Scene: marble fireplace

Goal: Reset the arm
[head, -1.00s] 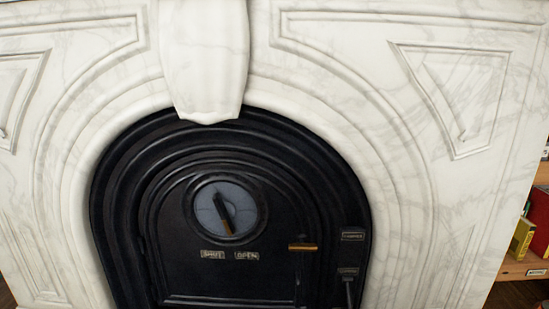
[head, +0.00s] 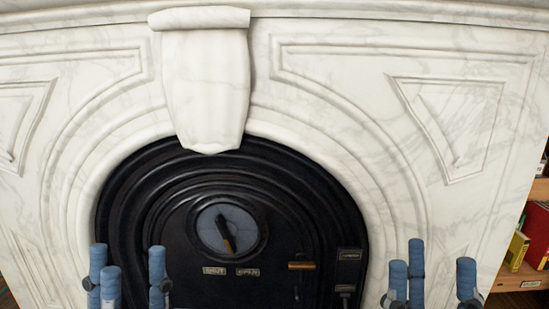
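My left gripper (head: 130,280) shows at the bottom left of the head view, its blue fingers pointing up and spread apart with nothing between them. My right gripper (head: 432,284) shows at the bottom right, also with blue fingers spread apart and empty. Both stand in front of the fireplace and do not appear to hold anything. The arms behind the fingers are below the picture.
A white marble fireplace (head: 345,75) fills the view. Its black arched door (head: 180,240) has a round dial (head: 226,230), a brass handle (head: 301,266) and small labels. A wooden shelf (head: 524,278) with books (head: 537,232) stands at the far right.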

